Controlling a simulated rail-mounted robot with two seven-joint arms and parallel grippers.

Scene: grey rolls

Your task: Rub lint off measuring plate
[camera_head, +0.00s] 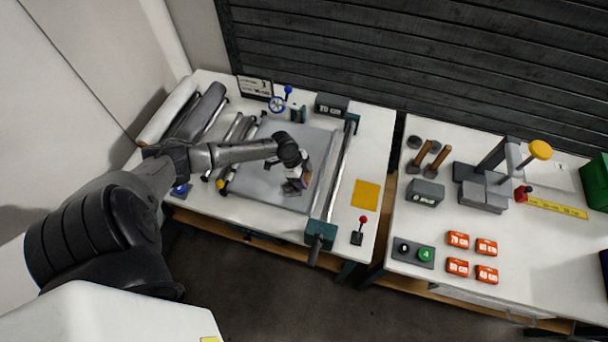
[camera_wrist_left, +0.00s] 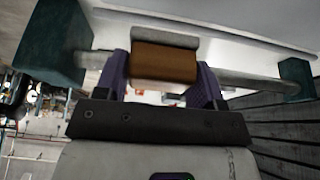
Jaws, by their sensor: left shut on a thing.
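The grey measuring plate (camera_head: 265,190) lies on the left white table in the head view, under my left arm. I cannot make out any lint on it. My left gripper (camera_head: 300,184) is over the right part of the plate, pointing down. In the left wrist view its purple fingers (camera_wrist_left: 163,82) are shut on a brown block (camera_wrist_left: 163,65) with a grey strip along one side. I cannot tell whether the block touches the plate. My right gripper is not in view.
A long metal bar (camera_head: 340,172) on teal supports runs along the plate's right side. Grey rolls (camera_head: 203,108) lie at the left. A yellow square (camera_head: 367,195) and red-knobbed lever (camera_head: 360,230) are right of the bar. The right table holds orange blocks (camera_head: 458,240).

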